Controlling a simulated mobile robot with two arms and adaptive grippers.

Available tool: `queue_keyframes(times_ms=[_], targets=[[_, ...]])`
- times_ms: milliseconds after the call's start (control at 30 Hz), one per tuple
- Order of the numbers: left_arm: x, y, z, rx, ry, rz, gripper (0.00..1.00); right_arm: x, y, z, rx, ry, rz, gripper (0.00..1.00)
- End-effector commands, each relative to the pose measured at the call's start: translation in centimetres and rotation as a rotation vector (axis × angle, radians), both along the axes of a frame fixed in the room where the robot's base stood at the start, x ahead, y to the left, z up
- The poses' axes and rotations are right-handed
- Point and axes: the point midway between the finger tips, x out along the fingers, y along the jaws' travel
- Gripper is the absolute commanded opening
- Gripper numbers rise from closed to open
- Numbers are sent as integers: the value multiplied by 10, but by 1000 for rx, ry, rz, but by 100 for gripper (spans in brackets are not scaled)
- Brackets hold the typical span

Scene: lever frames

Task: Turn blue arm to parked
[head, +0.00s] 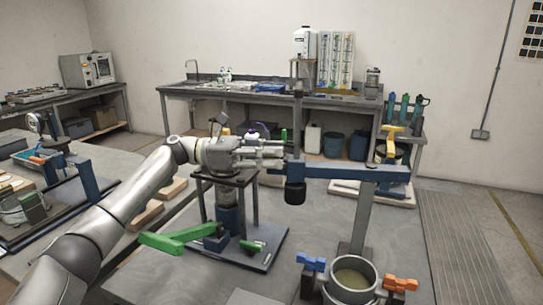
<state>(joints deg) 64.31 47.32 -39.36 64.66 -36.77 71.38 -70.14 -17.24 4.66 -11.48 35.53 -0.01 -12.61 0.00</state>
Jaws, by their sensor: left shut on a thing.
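The blue arm (345,172) is a level bar running from near the middle of the head view to the right. A grey post (362,215) stands under its right part. At its left end are a dark upright rod (298,125) and a black cylinder (295,192) hanging below. My left gripper (284,157) reaches in from the left and is shut at this left end, on the upright part of the blue arm. The exact contact is hard to see. No parked mark can be made out. My right gripper is not in view.
Below the blue arm stands a metal pot (352,279) with blue clamps (312,263) and orange clamps (400,284) beside it. A green lever (180,240) on a dark stand is at the left. A yellow handle (391,137) rises behind the arm's right end.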

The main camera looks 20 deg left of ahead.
Motion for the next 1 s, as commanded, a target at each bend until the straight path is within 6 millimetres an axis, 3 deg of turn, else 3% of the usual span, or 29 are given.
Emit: queue_keyframes(times_ms=[100, 133, 300, 667, 767, 1000], targets=[[-1, -1, -1, 3, 1, -3, 0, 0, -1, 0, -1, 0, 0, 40], [-1, -1, -1, 3, 1, -3, 20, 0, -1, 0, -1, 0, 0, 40], [0, -1, -1, 2, 1, -2, 41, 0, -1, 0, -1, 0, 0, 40], [-1, 3, 0, 1, 0, 0, 41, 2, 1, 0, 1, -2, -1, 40], [-3, 14, -1, 2, 1, 1, 41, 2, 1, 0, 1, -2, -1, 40], [-16, 63, 0, 1, 1, 5, 41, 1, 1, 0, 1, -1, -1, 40]])
